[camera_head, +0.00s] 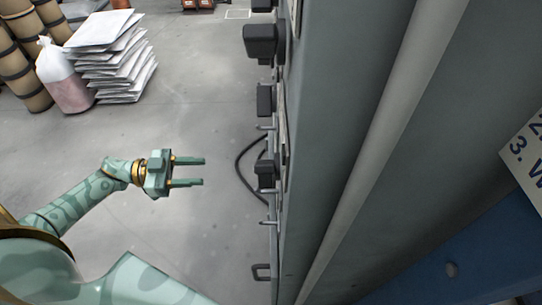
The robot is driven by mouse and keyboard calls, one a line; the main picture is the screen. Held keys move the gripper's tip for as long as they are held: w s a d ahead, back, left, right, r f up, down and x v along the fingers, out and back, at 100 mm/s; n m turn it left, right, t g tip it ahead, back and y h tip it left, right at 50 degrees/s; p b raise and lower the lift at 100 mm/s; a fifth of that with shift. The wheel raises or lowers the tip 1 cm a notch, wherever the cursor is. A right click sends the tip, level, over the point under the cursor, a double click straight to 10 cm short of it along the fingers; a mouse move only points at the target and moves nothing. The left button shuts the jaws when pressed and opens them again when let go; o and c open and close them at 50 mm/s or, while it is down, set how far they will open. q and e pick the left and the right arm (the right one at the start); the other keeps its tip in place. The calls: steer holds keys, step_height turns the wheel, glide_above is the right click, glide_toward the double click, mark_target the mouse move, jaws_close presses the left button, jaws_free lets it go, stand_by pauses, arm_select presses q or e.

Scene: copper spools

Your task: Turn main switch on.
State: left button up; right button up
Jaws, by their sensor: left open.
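My left gripper (188,171) is open and empty. Its two fingers point right, toward the side of a grey-green cabinet (340,130), with a gap of floor between them. Black switch-like blocks stick out of the cabinet's face: a large one (261,41) near the top, one (265,100) below it, and a lower one (266,173) roughly level with the gripper. The face is seen nearly edge-on, so I cannot tell which is the main switch or its position. My right gripper is not in view.
Thin metal handles (268,222) stick out from the cabinet, and a black cable (240,160) loops beside it. A stack of white sacks (112,55), a pinkish bag (64,80) and brown drums (22,60) stand at the upper left. The floor between is clear.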

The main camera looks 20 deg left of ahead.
arm_select(q)
steer(key=shift+n+h, duration=0.3)
steer(key=x, duration=0.5)
steer(key=s+x, duration=0.1)
steer(key=x, duration=1)
steer(key=shift+s+d+r, duration=0.2)
steer(key=shift+d+r, duration=0.1)
steer(key=shift+d, duration=0.1)
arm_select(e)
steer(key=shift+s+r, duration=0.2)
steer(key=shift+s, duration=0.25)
arm_select(q)
jaws_close()
